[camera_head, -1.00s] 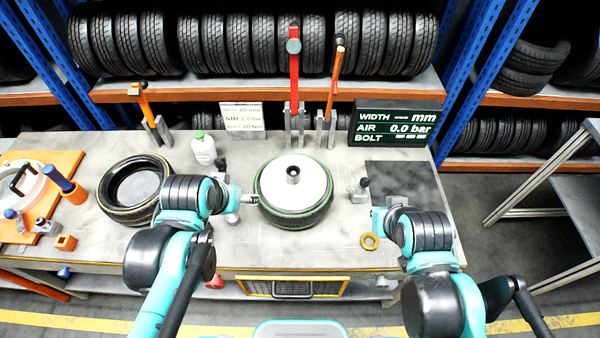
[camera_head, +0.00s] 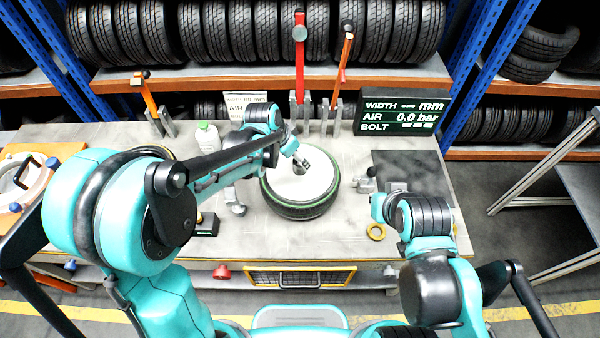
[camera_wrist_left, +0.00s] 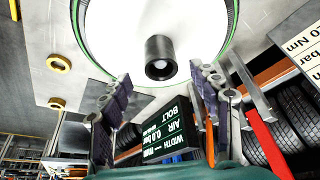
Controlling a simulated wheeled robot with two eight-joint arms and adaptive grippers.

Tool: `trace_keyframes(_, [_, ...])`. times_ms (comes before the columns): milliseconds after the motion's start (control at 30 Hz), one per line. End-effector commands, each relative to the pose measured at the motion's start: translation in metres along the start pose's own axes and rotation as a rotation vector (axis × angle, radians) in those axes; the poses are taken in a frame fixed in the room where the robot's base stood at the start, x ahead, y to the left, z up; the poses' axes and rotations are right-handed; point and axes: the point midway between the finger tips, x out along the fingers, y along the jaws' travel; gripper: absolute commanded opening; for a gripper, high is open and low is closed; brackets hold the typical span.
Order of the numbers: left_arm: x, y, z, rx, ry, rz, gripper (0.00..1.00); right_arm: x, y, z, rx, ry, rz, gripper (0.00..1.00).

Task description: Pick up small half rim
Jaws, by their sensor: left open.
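A white round rim disc (camera_head: 313,183) lies in a black tyre (camera_head: 300,210) with a green stripe, at the middle of the bench. In the left wrist view the disc (camera_wrist_left: 120,35) shows its dark cylindrical hub (camera_wrist_left: 160,57) standing up at the centre. My left gripper (camera_head: 300,163) is over the disc near the hub, which it partly hides in the head view. In the left wrist view its two fingers (camera_wrist_left: 158,90) are spread apart with nothing between them. My right gripper (camera_head: 378,208) is over the bench's right part; its fingers cannot be made out.
A gold ring (camera_head: 376,232) lies near my right gripper. Upright tools with a red handle (camera_head: 299,70) and an orange handle (camera_head: 342,70) stand behind the tyre, beside a dark display (camera_head: 402,116). A white bottle (camera_head: 207,136) stands at the back left. My left arm hides much of the bench's left side.

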Motion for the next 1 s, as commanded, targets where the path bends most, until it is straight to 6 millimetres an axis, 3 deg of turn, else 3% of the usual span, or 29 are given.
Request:
trace_keyframes(300, [0.046,0.000,0.000,-0.001,0.001,0.000,0.62,0.007,0.000,0.005,0.000,0.000,0.000,0.00])
trace_keyframes(633, [0.053,-0.001,0.000,-0.002,0.001,-0.001,0.62,0.007,0.000,0.005,0.000,0.000,0.000,0.00])
trace_keyframes(867, [0.053,-0.001,0.000,-0.002,0.001,-0.001,0.02,0.007,0.000,0.005,0.000,0.000,0.000,0.00])
trace_keyframes(1000, [0.052,-0.001,-0.001,-0.002,0.002,-0.001,0.00,0.007,0.000,0.005,0.000,0.000,0.000,0.00])
